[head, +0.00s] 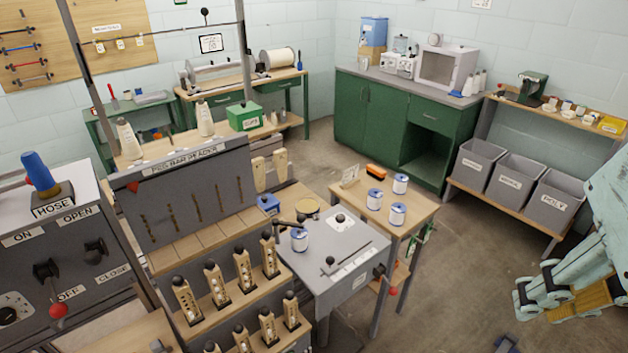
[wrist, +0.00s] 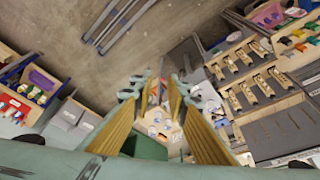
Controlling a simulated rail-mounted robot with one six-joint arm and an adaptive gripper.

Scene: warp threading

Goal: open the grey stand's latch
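The grey stand (head: 318,257) is a grey, flat-topped table at the middle of the head view, beside the peg bar rack. On its top are a black knob near the back, a white-and-blue spool (head: 299,240) at the left, and a thin dark rod with a knob (head: 338,264) lying across the middle. I cannot tell for sure which part is the latch, or whether it is shut. My gripper (head: 536,296) is at the far right, well apart from the stand. In the wrist view my gripper (wrist: 158,92) has its yellow-padded fingers apart, with nothing held between them.
A wooden side table (head: 412,207) with several spools and an orange-topped brush adjoins the stand's right. Tiered racks of wooden pegs (head: 228,311) stand at its front left. Grey bins (head: 516,176) line the right wall. Open floor (head: 450,275) lies between the side table and my gripper.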

